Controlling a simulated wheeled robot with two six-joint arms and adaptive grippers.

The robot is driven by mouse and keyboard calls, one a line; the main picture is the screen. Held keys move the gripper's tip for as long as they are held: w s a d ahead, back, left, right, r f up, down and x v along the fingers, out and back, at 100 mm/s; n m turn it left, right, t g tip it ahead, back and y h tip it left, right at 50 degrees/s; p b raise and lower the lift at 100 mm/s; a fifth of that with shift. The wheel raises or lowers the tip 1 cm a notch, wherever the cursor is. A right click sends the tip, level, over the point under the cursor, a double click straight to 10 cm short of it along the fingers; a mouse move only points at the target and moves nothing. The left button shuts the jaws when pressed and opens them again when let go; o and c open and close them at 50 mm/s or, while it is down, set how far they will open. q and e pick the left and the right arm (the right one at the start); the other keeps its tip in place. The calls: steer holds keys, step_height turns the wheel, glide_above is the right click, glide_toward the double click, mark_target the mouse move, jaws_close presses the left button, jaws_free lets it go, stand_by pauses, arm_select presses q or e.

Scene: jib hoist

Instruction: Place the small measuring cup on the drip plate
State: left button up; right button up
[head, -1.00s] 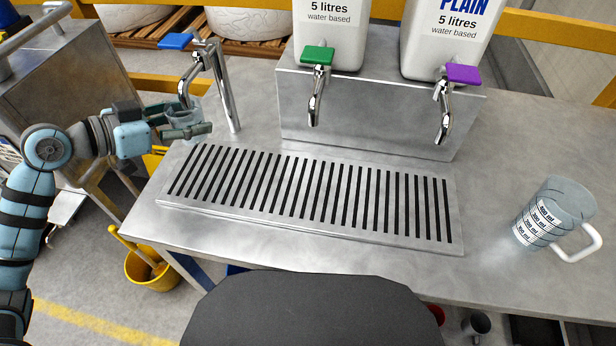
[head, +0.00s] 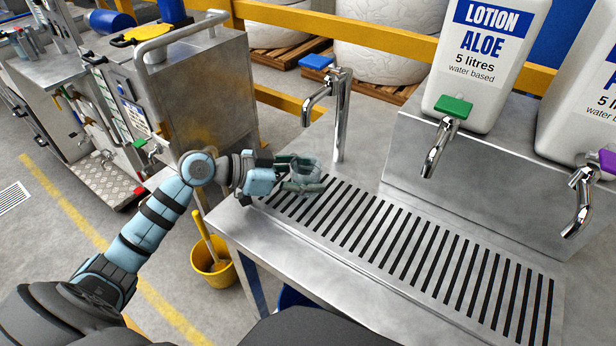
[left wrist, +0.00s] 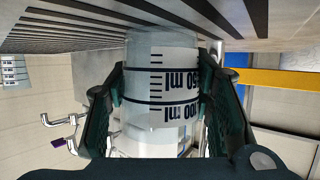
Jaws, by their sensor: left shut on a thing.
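The small measuring cup (head: 305,168) is clear, with dark rings and ml marks that show in the left wrist view (left wrist: 165,85). My left gripper (head: 311,178) is shut on it, one finger on each side. In the head view the cup is upright at the left end of the slotted metal drip plate (head: 402,248). The left wrist view is upside down, with the plate's slats (left wrist: 70,32) along the top, close to the cup's base. I cannot tell whether the base touches the plate. My right gripper is not in view.
A chrome tap (head: 340,115) stands just behind the cup. Lotion canisters (head: 488,60) with spigots stand on a steel block (head: 455,175) behind the plate. A larger measuring jug (left wrist: 12,72) shows in the left wrist view. The rest of the plate is clear.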

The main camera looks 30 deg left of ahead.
arm_select(q)
steer(key=shift+f, duration=0.15)
steer(key=o, duration=1.2)
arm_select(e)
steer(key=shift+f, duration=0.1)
arm_select(q)
steer(key=shift+s+a+r, duration=0.15)
steer(key=shift+r, duration=0.1)
steer(key=p+v, duration=0.1)
steer(key=v, duration=0.5)
steer(key=shift+s+a+r, duration=0.1)
steer(key=shift+s+r, duration=0.05)
steer(key=shift+s, duration=0.05)
steer(key=p+v, duration=0.2)
steer(key=p, duration=0.1)
steer(key=p+v, duration=0.2)
steer(key=p, duration=0.2)
steer(key=shift+s+a+r, duration=0.15)
steer(key=shift+s+r, duration=0.05)
steer(key=shift+r, duration=0.2)
steer(key=shift+s+a, duration=0.1)
steer(key=shift+a, duration=0.05)
steer(key=shift+a+f, duration=0.1)
steer(key=shift+f, duration=0.15)
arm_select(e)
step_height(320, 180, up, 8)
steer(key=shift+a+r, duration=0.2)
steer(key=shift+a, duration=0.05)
